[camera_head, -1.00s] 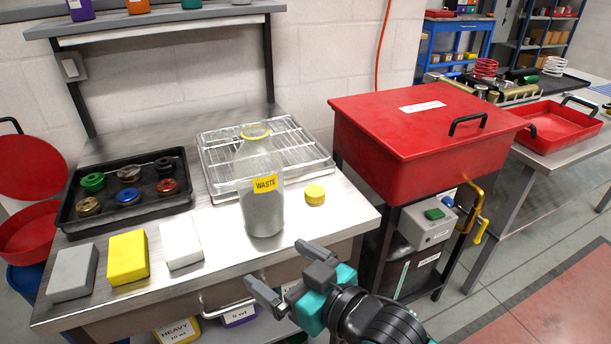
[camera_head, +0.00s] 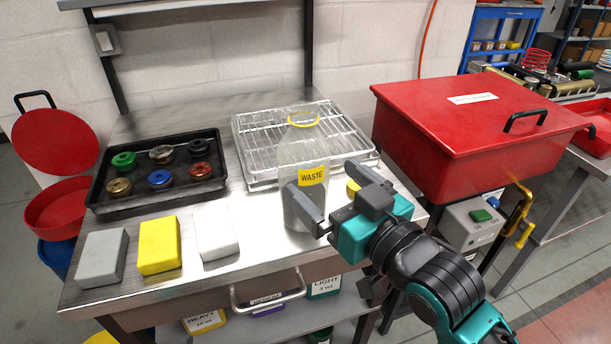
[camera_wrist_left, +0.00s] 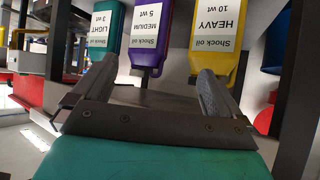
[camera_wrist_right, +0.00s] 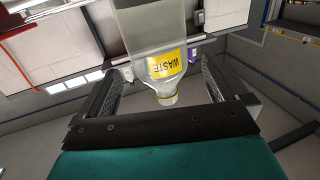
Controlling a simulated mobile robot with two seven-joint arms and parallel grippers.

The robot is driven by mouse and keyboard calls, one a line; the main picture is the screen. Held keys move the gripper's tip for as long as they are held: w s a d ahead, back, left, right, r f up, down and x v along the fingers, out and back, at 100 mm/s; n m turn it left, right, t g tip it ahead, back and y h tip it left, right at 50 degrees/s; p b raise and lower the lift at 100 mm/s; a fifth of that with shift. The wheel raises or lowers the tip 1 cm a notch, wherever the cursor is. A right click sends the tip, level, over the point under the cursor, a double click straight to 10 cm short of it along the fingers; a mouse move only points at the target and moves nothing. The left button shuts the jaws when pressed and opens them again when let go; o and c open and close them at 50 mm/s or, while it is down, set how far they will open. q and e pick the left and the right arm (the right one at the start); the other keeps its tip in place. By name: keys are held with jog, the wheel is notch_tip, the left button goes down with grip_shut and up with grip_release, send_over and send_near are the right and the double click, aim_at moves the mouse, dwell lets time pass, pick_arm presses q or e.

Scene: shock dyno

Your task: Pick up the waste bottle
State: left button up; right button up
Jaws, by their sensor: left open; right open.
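The waste bottle (camera_head: 303,160) is clear, with a yellow neck ring and a yellow WASTE label, and stands upright on the metal bench. Grey contents fill its lower part. My right gripper (camera_head: 322,180) is open at the bottle's near right side, one finger overlapping its lower body in the head view. In the right wrist view the bottle (camera_wrist_right: 165,45) appears inverted, between and beyond the open fingers; contact cannot be told. A yellow cap (camera_head: 353,187) lies behind my right gripper, mostly hidden. My left gripper (camera_wrist_left: 152,75) is open and empty, outside the head view.
A wire rack (camera_head: 262,140) lies behind the bottle. A black tray of coloured caps (camera_head: 100,205) and grey, yellow (camera_head: 159,246) and white blocks are to the left. A red lidded tank (camera_head: 440,170) stands right. Shock oil bottles (camera_wrist_left: 150,35) are in the left wrist view.

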jog(key=x, duration=0.4)
jog(key=f+x, duration=0.1)
jog(key=x, duration=0.2)
jog(key=shift+w+b, duration=0.1)
jog(key=shift+b, duration=0.25)
jog(key=shift+d, duration=0.1)
jog(key=shift+c, duration=0.2)
jog(key=c, duration=0.9)
jog(key=shift+c, duration=0.4)
jog(key=shift+r, duration=0.1)
